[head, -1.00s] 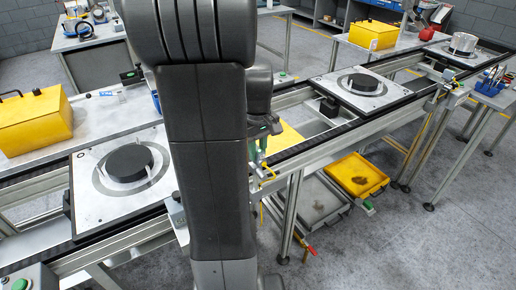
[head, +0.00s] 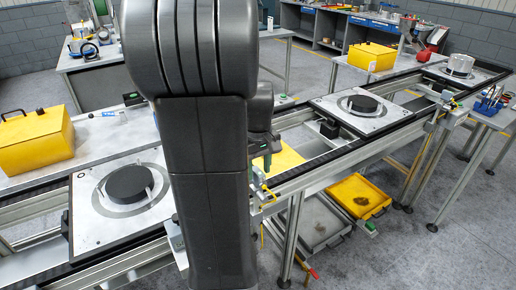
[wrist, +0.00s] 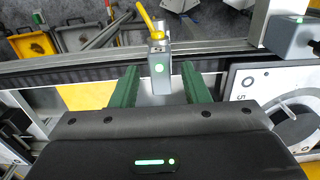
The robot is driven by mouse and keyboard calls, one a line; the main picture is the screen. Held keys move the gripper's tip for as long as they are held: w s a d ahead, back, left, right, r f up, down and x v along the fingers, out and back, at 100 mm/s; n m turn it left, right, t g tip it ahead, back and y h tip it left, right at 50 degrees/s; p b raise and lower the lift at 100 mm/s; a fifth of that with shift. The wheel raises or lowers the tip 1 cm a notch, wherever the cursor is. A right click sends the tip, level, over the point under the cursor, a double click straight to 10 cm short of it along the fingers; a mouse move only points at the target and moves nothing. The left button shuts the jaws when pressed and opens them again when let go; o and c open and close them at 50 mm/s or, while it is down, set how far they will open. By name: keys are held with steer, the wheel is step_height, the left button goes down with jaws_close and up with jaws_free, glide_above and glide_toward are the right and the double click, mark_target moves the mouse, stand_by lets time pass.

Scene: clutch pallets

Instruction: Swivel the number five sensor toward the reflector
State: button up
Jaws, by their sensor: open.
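A small grey sensor (wrist: 160,72) with a green light and a yellow plug on its far end stands at the rail in the middle of the wrist view. My gripper (wrist: 160,88) has its two green fingers apart, one on each side of the sensor's near end in the picture. I cannot tell whether they touch it. In the head view my gripper (head: 265,150) is partly hidden behind my arm, above the conveyor's near rail. I see no number on this sensor and cannot make out a reflector for certain.
A grey box (wrist: 291,36) with a green light stands to the right in the wrist view, near a pallet (wrist: 240,82). The conveyor carries pallets with black discs (head: 130,184). A yellow tray (head: 358,196) lies below. A yellow case (head: 35,142) stands at left.

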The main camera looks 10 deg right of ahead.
step_height(320, 180, up, 12)
steer(key=shift+r, duration=0.2)
stand_by(0.4)
step_height(320, 180, down, 14)
steer(key=shift+r, duration=0.2)
steer(key=shift+f, duration=0.15)
steer(key=shift+n, duration=0.3)
